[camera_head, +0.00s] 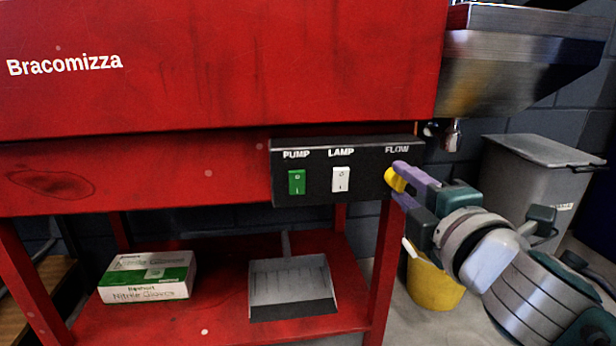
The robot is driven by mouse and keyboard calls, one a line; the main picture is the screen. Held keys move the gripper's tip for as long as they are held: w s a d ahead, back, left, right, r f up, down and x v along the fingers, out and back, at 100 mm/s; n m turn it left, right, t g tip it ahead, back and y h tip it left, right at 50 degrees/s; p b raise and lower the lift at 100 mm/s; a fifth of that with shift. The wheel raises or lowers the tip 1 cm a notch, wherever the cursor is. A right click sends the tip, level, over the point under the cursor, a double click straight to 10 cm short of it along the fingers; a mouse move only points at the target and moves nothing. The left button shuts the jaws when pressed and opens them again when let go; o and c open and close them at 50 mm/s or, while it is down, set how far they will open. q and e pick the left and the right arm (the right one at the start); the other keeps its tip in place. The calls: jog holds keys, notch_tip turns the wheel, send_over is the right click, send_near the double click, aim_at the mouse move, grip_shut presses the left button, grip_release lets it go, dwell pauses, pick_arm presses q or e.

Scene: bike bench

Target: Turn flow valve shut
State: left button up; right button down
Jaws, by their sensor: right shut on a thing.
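The flow valve is a yellow knob (393,180) under the FLOW label, at the right end of the black control panel (318,187) on the red bench. My right gripper (398,184) comes in from the right with its purple fingers around the yellow knob, shut on it. The fingers hide part of the knob, so its exact turn angle is hard to tell. My left gripper is not in view.
The panel also has a green PUMP switch (297,182) and a white LAMP switch (341,179). Below, a glove box (148,277) and a dustpan (291,286) rest on the red shelf. A yellow bucket (433,287) and a grey bin (533,185) stand at the right.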

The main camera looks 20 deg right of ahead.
jog(key=shift+r+n, duration=0.1)
jog(key=shift+n, duration=0.5)
jog(key=c, duration=0.5)
grip_release()
jog(key=shift+c, duration=0.2)
jog(key=v, duration=1)
jog(key=shift+p, duration=0.3)
